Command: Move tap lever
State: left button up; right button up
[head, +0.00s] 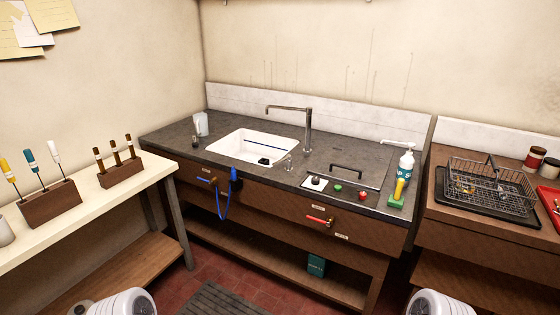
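A tall grey tap (307,130) stands behind the white sink (252,146), its spout reaching left over the basin. A small metal fitting (289,162), perhaps the tap lever, stands on the counter at the sink's front right corner. A red-handled lever (319,220) sits on the front of the cabinet below the counter. Another small lever (206,180) sits further left on the front, beside a blue hose (222,205). Which of these the task means is not clear. Neither gripper is in view; only white parts of my arms show at the bottom edge.
A recessed lid with a black handle (345,172), a red button (362,195), a green button (337,187) and a bottle (405,163) are on the right counter. A wire basket (492,185) stands further right. Tool blocks (50,204) stand left. The floor ahead is clear around a grey mat (225,300).

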aim_at(281, 161)
jog(key=u, duration=1.5)
jog(key=i, duration=2.2)
jog(key=z, duration=2.35)
